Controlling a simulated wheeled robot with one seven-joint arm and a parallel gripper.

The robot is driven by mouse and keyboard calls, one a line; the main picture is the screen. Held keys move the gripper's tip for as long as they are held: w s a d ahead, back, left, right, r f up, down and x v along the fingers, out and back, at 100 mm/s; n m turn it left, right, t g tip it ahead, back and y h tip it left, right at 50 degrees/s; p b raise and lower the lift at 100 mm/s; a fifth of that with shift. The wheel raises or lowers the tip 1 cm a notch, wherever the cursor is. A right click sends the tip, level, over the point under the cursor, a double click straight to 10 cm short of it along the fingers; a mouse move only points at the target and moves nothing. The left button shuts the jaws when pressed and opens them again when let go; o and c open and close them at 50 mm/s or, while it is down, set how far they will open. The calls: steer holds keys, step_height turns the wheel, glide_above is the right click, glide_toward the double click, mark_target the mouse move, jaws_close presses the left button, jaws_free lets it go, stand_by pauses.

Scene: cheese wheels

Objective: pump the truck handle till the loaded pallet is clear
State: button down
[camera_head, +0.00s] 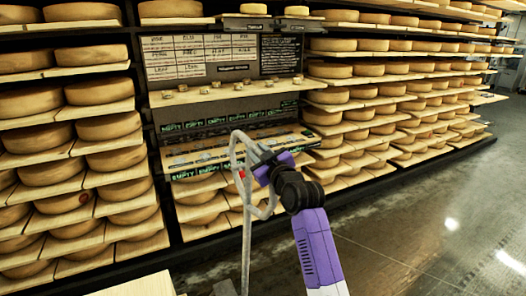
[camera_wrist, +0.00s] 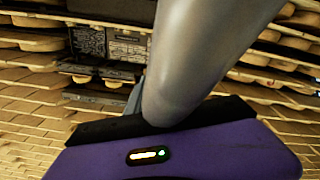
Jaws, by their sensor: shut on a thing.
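The truck handle (camera_head: 247,235) is a grey metal loop on a thin upright shaft, with a small red part on it. It stands in the lower middle of the head view. My gripper (camera_head: 259,161) is shut on the upper right side of the loop. In the wrist view the handle (camera_wrist: 205,55) is a thick grey bar running up from the jaws of my gripper (camera_wrist: 160,122). A pale wooden surface (camera_head: 140,286) shows at the bottom edge, left of the shaft. I cannot tell whether it belongs to the loaded pallet. The forks are out of view.
Tall shelves of cheese wheels (camera_head: 98,91) fill the left and back. A middle bay holds a label board (camera_head: 200,57) and a small-piece shelf (camera_head: 230,91). The dark shiny floor (camera_head: 440,215) on the right is clear.

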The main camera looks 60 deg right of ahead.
steer(key=shift+w+a+f, duration=0.25)
steer(key=shift+a+f, duration=0.15)
steer(key=shift+f, duration=0.25)
steer(key=c, duration=1.3)
jaws_free()
steer(key=shift+o, duration=0.5)
steer(key=shift+r, duration=0.3)
steer(key=shift+b+v, duration=0.85)
steer(key=shift+v, duration=3.1)
steer(key=shift+d, duration=0.1)
